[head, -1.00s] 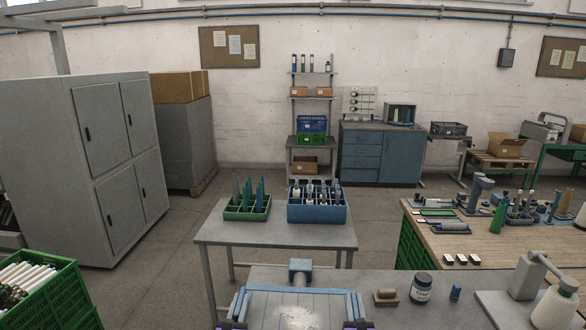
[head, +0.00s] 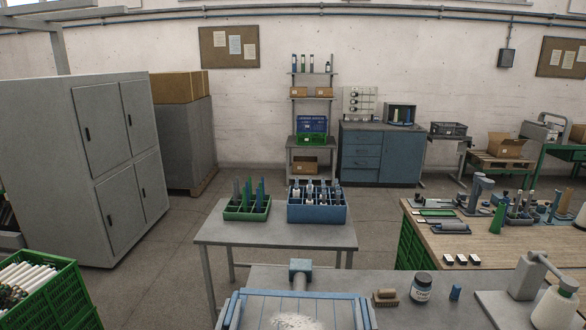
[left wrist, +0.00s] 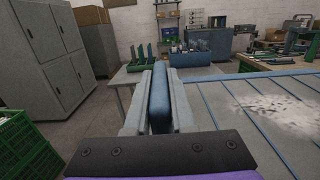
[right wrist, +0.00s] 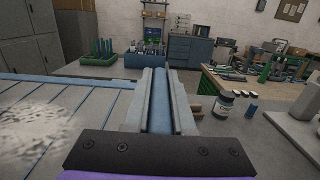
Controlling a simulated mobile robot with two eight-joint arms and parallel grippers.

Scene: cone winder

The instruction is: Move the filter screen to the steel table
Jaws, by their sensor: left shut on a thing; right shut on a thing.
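The filter screen is a flat slatted panel with a blue frame (head: 290,292) and a whitish fluffy patch, at the bottom of the head view. My left gripper (left wrist: 160,95) is shut on its left frame bar, and the panel (left wrist: 225,105) stretches right in the left wrist view. My right gripper (right wrist: 158,95) is shut on its right frame bar, and the panel (right wrist: 90,92) stretches left in the right wrist view. Both grippers are below the head view. A grey steel table (head: 215,236) stands ahead; a nearer grey tabletop (head: 400,312) lies beside the screen.
The far table carries a green crate (head: 247,214) and a blue crate (head: 317,214). On the near top are a brush (head: 385,298), a jar (head: 421,287) and a blue cylinder (head: 455,292). A blue-grey fitting (head: 300,268) stands just beyond the screen.

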